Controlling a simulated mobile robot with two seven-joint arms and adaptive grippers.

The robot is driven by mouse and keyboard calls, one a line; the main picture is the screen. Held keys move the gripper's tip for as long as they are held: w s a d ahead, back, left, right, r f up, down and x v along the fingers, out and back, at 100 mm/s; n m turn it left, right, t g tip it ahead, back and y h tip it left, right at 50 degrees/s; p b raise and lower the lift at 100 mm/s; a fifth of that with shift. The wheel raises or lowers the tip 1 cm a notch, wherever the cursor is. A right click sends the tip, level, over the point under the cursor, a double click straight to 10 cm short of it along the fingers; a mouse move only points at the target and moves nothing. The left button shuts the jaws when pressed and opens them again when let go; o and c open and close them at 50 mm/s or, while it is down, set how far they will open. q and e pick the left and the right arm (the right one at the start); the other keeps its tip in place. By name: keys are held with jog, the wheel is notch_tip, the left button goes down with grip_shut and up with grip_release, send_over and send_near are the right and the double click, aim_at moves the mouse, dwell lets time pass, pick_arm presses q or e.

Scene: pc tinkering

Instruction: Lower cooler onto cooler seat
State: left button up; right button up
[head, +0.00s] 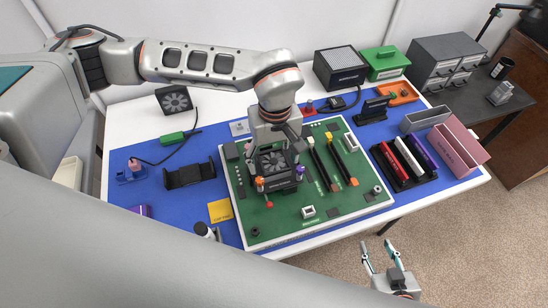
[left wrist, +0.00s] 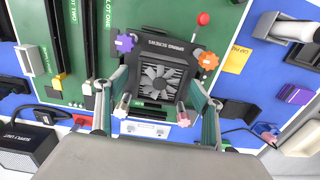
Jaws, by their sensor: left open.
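The cooler (head: 272,162), a black square block with a grey fan, is at the green board's left part, under my left gripper. In the left wrist view the cooler (left wrist: 158,78) lies between the two spread fingers of my left gripper (left wrist: 157,90), which is open. A purple knob (left wrist: 124,42) and an orange knob (left wrist: 208,60) stand at two of its corners, by the label "SPRING SCREWS". The cooler seat is hidden beneath the cooler; I cannot tell whether a gap remains. My right gripper (head: 377,246) is open and empty in front of the table.
The green board (head: 310,224) lies on a blue mat (head: 170,200). Sticks stand in slots right of the cooler. A red-headed pin (left wrist: 203,18) is near the orange knob. A fan (head: 174,99), a black bracket (head: 189,174) and a yellow card (head: 220,211) lie to the left.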

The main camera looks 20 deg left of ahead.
pick_arm(q)
jog(key=shift+r+p, duration=1.35)
jog(key=shift+r, duration=1.1)
jog(key=shift+w, duration=0.1)
notch_tip(320, 180, up, 12)
